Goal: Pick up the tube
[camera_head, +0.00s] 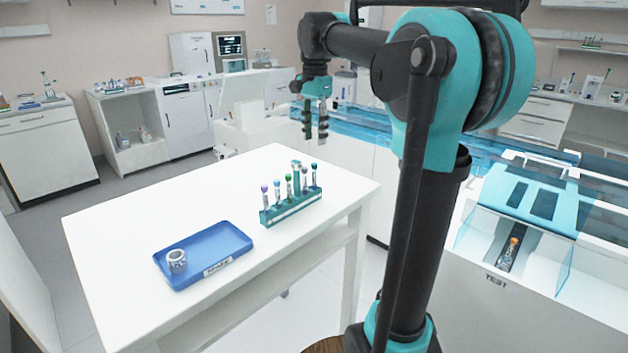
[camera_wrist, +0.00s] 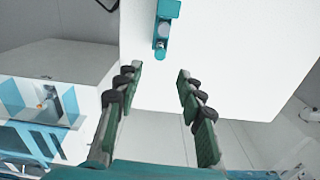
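Several capped tubes stand upright in a teal rack (camera_head: 292,211) on the white table; a green-capped tube (camera_head: 289,185) and a purple-capped tube (camera_head: 266,194) are among them. My gripper (camera_head: 315,138) is open and empty, pointing down, above and behind the rack in the head view. In the wrist view my gripper (camera_wrist: 159,69) has its fingers apart with nothing between them. A teal piece (camera_wrist: 164,30), probably the rack, lies beyond the fingertips there. Which tube is meant cannot be told.
A blue tray (camera_head: 225,242) with a label and a grey ring-shaped object (camera_head: 177,260) lies on the white table (camera_head: 115,229) left of the rack. The table around them is clear. A long bench with blue transparent covers (camera_head: 385,125) runs behind and to the right.

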